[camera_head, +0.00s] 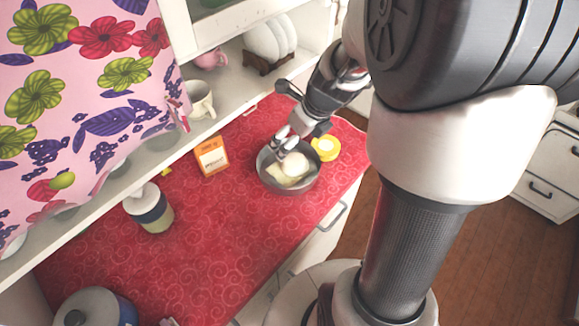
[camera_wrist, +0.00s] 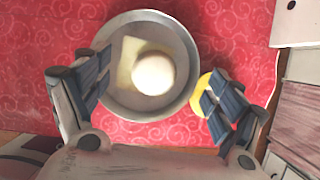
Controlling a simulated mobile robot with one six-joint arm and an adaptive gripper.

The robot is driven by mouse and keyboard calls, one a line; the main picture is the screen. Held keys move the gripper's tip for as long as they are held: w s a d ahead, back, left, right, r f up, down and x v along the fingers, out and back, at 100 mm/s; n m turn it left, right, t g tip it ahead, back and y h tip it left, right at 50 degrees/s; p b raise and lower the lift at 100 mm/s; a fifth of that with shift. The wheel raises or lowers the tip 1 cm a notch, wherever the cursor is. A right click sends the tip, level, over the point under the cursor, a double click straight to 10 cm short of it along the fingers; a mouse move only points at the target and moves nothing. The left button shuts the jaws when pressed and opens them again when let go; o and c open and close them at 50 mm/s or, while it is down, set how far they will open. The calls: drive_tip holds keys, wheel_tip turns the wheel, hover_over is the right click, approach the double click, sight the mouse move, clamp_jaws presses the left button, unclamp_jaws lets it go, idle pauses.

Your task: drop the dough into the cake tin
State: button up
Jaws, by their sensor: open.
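The dough (camera_head: 295,164) is a pale round ball. It lies inside the cake tin (camera_head: 268,183), a round grey metal pan on the red counter. In the wrist view the dough (camera_wrist: 154,74) sits right of the middle of the tin (camera_wrist: 112,98), partly over a flat yellowish piece. My gripper (camera_head: 288,142) is above the tin near its back left side. In the wrist view its fingers (camera_wrist: 155,92) are spread wide, with nothing between them at their own height. The dough is below them and apart from them.
A yellow round item (camera_head: 326,148) stands right of the tin, close to its rim. An orange box (camera_head: 211,157) and a jar (camera_head: 150,209) stand to the left. A blue-grey lidded pot (camera_head: 95,308) is at the front left. The red oilcloth (camera_head: 210,235) is clear in the middle.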

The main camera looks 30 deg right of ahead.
drive_tip(key=v, duration=1.1)
drive_tip(key=shift+s, duration=0.15)
drive_tip(key=s+a+r+n, duration=0.1)
drive_tip(key=s+a+n, duration=0.5)
drive_tip(key=n, duration=1)
drive_tip(key=s+a+r+n+h, duration=0.1)
drive_tip(key=s+a+n, duration=0.6)
drive_tip(key=n, duration=1)
drive_tip(key=shift+s+a, duration=0.2)
drive_tip(key=shift+s, duration=1)
